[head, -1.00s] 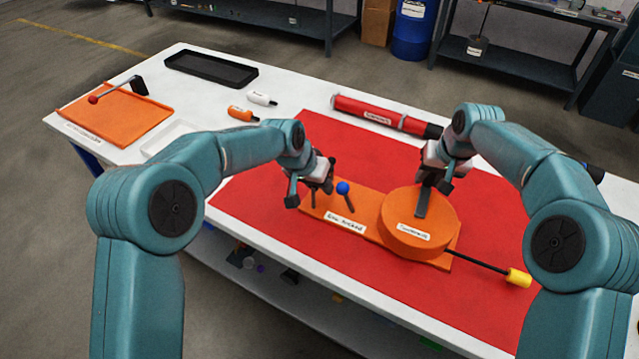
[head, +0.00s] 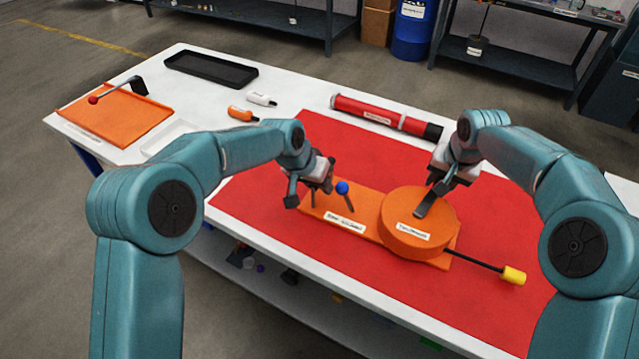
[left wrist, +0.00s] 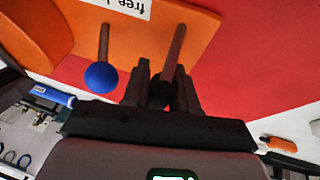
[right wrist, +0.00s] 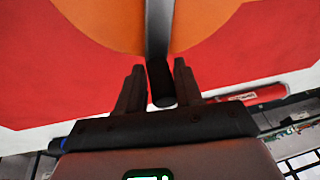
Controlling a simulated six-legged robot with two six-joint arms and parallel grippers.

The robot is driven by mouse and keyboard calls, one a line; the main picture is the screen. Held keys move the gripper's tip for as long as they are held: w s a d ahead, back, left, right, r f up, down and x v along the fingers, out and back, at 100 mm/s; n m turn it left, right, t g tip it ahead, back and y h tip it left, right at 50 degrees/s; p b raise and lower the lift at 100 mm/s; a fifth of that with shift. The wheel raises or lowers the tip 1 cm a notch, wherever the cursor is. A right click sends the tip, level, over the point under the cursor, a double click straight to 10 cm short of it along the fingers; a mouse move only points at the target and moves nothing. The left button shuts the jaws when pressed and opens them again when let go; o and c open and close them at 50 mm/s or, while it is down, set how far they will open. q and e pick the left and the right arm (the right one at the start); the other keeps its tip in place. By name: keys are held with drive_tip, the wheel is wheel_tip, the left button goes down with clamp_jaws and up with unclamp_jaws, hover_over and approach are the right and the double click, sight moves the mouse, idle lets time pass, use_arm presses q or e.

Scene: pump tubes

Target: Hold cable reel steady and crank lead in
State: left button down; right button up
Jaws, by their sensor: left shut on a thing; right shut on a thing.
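The orange cable reel (head: 418,216) is a round drum on an orange base plate (head: 365,228) on the red mat. My left gripper (head: 326,184) is shut on a dark-topped post (left wrist: 173,50) at the plate's left end. A blue-knobbed post (head: 343,188) stands just right of that gripper, apart from it. My right gripper (head: 444,188) is shut on the crank handle (right wrist: 160,82), whose grey arm (head: 430,204) lies across the drum's top. A black lead with a yellow end (head: 513,276) sticks out from the reel to the lower right.
A red tube (head: 385,115) lies along the mat's back edge. An orange tray (head: 115,112) with a red-knobbed lever, a black tray (head: 210,68) and two small bottles (head: 240,113) are at the left. The mat's front is clear.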

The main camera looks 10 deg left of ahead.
drive_tip(key=shift+s+f, duration=0.2)
drive_tip(key=shift+f, duration=0.25)
drive_tip(key=shift+s+d+m, duration=0.3)
drive_tip(key=shift+d+m, duration=0.2)
drive_tip(key=shift+m, duration=0.3)
drive_tip(key=shift+s+d+m+h, duration=0.35)
drive_tip(key=shift+s+m+h, duration=0.05)
drive_tip(key=shift+m, duration=0.3)
drive_tip(key=shift+s+d, duration=0.1)
drive_tip(key=shift+s, duration=0.05)
drive_tip(key=shift+s+d+m, duration=0.3)
drive_tip(key=shift+s+m, duration=0.1)
drive_tip(key=shift+m, duration=0.5)
drive_tip(key=shift+h, duration=0.3)
